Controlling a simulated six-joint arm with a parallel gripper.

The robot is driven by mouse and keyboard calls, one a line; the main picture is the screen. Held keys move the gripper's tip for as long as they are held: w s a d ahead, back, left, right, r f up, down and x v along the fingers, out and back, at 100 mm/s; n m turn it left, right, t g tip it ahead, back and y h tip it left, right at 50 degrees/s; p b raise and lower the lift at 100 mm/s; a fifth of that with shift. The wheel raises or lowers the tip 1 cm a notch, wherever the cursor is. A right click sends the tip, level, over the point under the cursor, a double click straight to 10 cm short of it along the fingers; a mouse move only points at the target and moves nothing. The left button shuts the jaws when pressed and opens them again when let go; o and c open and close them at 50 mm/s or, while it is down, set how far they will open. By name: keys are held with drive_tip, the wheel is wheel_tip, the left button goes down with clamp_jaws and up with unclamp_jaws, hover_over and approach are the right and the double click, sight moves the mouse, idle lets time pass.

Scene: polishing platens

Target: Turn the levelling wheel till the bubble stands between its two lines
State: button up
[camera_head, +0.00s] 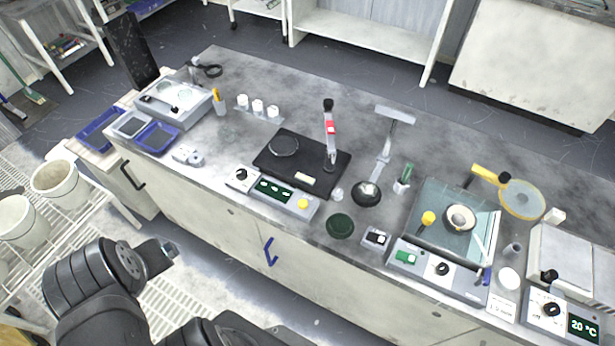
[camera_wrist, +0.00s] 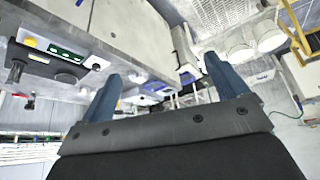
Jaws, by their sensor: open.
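My gripper (camera_wrist: 166,82) is open and empty in the wrist view, its two blue fingers well apart. In the head view my gripper (camera_head: 170,250) is at the lower left, in front of the bench and clear of everything on it. I cannot make out a levelling wheel for certain. A small silver block with a round part (camera_head: 190,155) lies near the bench's front left edge. A black plate unit (camera_head: 320,160) stands at mid bench with a knobbed panel (camera_head: 272,190) before it. No bubble or pair of lines can be read at this size.
The grey bench (camera_head: 230,150) runs across the view. Blue trays (camera_head: 157,137) lie at its left end. A glass-topped unit (camera_head: 430,255) and a unit showing 20 °C (camera_head: 560,312) stand at the right. Pale buckets (camera_head: 55,185) stand on a rack at the far left.

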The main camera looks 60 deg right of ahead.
drive_tip(key=shift+w+d+r, duration=0.1)
drive_tip(key=shift+d+r, duration=0.05)
drive_tip(key=shift+d, duration=0.05)
drive_tip(key=c, duration=0.3)
drive_tip(key=d+m, duration=0.1)
drive_tip(key=w+d+r+m, duration=0.1)
drive_tip(key=d, duration=0.1)
drive_tip(key=d+r+m+g, duration=0.1)
drive_tip(key=m, duration=0.1)
drive_tip(key=shift+w+d+r, duration=0.1)
drive_tip(key=shift+w+d, duration=0.3)
drive_tip(key=c, duration=0.5)
drive_tip(key=w+d+r+m+g, duration=0.1)
drive_tip(key=d+m, duration=0.4)
drive_tip(key=d, duration=0.3)
drive_tip(key=m+g+y, duration=0.2)
drive_tip(key=m+g, duration=0.1)
drive_tip(key=m, duration=1.6)
hover_over(339, 192)
wheel_tip(339, 192, down, 12)
drive_tip(key=r, duration=0.1)
wheel_tip(339, 192, down, 17)
drive_tip(key=shift+c, duration=0.4)
